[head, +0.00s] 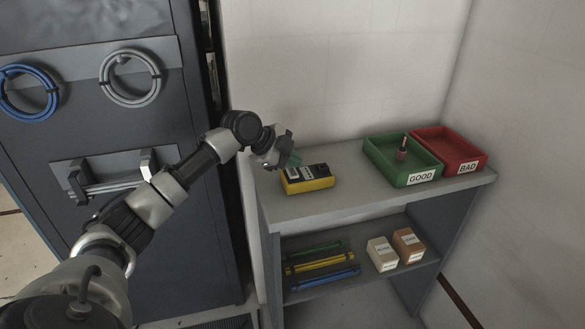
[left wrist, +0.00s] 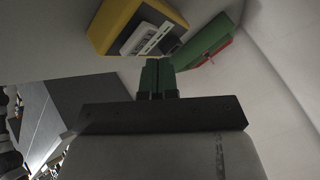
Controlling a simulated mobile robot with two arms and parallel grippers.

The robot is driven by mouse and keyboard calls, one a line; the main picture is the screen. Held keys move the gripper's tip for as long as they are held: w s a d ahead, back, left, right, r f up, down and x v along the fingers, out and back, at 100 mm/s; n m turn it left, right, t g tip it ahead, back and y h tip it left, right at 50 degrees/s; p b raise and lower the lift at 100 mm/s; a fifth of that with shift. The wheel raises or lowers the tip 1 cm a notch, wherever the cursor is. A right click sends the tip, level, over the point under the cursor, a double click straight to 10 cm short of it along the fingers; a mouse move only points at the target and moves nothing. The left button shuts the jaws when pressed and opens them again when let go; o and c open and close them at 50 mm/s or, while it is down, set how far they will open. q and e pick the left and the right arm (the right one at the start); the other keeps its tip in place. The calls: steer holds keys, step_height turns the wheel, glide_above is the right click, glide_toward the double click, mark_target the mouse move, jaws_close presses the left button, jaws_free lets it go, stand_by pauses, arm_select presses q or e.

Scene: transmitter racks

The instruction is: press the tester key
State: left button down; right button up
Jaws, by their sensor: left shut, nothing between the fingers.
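The yellow tester (head: 308,186) with a dark top face lies on the upper shelf, near its left end. It also shows at the top of the left wrist view (left wrist: 112,24), with a pale panel on its face. My right gripper is out of view.
A green GOOD bin (head: 388,175) holding a small dark reddish part (head: 402,150) and a red BAD bin (head: 470,157) stand right on the grey shelf unit (head: 350,205). Small boxes (head: 382,254) are below. A dark cabinet (head: 100,200) with handles stands left. Shelf between tester and bins is clear.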

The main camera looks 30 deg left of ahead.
mark_target(292, 173)
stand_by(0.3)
arm_select(q)
step_height(292, 173, up, 5)
steer(key=p, duration=0.4)
steer(key=shift+r+p, duration=0.1)
steer(key=shift+p, duration=0.25)
stand_by(0.4)
